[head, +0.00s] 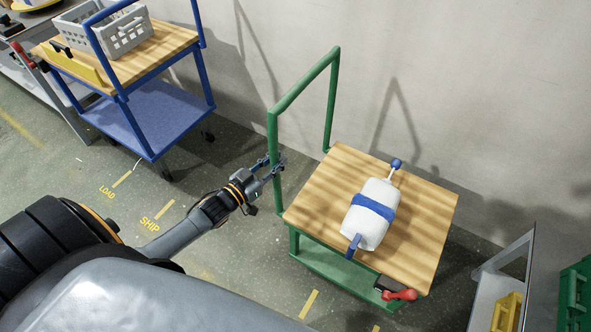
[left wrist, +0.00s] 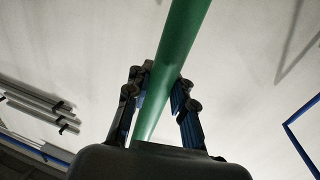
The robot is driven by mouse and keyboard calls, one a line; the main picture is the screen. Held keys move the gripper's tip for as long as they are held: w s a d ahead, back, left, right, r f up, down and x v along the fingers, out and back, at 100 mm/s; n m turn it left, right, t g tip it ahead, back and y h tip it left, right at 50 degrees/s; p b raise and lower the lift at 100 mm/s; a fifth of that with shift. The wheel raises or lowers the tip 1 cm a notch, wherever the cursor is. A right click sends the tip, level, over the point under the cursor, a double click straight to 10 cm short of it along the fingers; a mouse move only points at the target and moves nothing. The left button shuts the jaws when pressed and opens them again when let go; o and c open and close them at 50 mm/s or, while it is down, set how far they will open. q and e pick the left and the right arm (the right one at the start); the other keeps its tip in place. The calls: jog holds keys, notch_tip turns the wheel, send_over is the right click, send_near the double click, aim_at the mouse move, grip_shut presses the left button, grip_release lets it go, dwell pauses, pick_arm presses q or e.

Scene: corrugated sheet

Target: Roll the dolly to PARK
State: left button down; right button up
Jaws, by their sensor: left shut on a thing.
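The dolly (head: 304,203) has a wooden top, a green frame and a tall green push handle (head: 305,80) at its left end. My left gripper (head: 274,163) is shut on the near upright post of that handle. In the left wrist view the green post (left wrist: 180,50) runs between the two fingers (left wrist: 157,92). A white bundle (head: 366,218) with a blue band lies on the dolly's top, with blue ends sticking out. A red-knobbed lever (head: 399,295) is at its near right corner. No PARK marking is readable. My right gripper is not in view.
A blue cart (head: 150,115) with a grey crate (head: 125,33) stands at upper left. The wall (head: 480,90) is close behind the dolly. A grey rack (head: 500,270) and green crate (head: 574,295) stand right.

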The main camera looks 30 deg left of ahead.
pick_arm(q)
jog(key=a+b, duration=0.1)
jog(key=a, duration=0.6)
jog(key=shift+a, duration=0.35)
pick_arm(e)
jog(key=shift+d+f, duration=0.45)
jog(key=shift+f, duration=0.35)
pick_arm(q)
jog(key=shift+f, duration=0.1)
jog(key=c, duration=1.2)
grip_release()
jog(key=shift+a, duration=0.15)
jog(key=shift+o, duration=0.3)
jog(key=shift+s+a, duration=0.1)
jog(key=shift+s, duration=0.05)
jog(key=v, duration=1.2)
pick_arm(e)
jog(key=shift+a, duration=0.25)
